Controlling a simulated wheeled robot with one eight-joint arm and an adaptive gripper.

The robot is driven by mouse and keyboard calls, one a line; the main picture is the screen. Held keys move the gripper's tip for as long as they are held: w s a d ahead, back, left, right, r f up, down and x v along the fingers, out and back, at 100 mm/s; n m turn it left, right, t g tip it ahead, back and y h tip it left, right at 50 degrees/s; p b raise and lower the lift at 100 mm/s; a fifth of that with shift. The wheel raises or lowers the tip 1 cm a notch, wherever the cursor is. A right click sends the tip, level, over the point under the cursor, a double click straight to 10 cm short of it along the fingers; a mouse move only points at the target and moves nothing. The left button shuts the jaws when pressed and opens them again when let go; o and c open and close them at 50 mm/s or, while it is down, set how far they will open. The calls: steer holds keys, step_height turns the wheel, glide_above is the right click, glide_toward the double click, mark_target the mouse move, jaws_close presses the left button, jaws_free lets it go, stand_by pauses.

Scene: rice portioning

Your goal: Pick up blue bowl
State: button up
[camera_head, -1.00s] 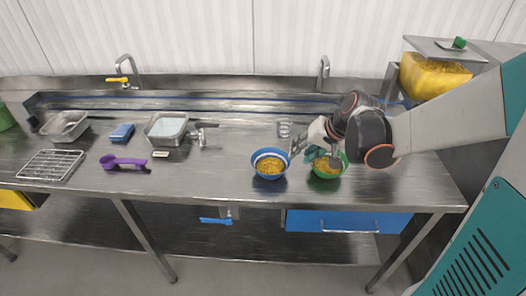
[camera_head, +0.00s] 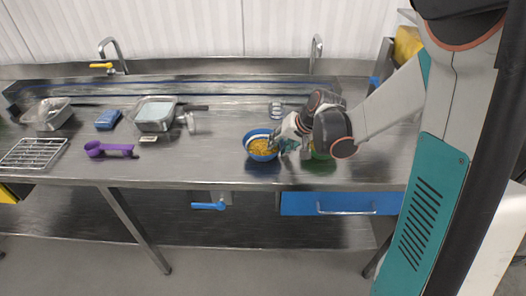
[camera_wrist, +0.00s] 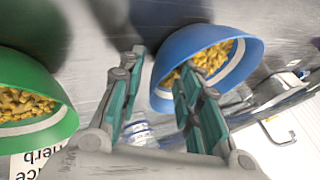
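The blue bowl (camera_head: 262,158) stands on the steel table right of the middle in the head view, with yellow pieces in it. In the wrist view the blue bowl (camera_wrist: 188,42) appears tilted, with its rim close to my gripper (camera_wrist: 160,66). The gripper is open and empty. Its right finger overlaps the bowl's inside and its left finger is outside the wall. Whether either finger touches the bowl I cannot tell. In the head view my gripper (camera_head: 282,143) is at the bowl's right side.
A green bowl (camera_wrist: 58,125) with yellow pieces stands just right of the blue bowl, partly hidden by my arm in the head view. A small clear cup (camera_head: 276,109) stands behind. A purple scoop (camera_head: 110,149), trays and a rack are farther left. The table between is mostly clear.

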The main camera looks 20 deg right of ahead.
steer(key=shift+r, duration=0.1)
jaws_close()
step_height(320, 180, up, 20)
steer(key=f+p, duration=0.1)
steer(key=p, duration=0.6)
steer(key=shift+f+b, duration=5.5)
steer(key=shift+f, duration=2.15)
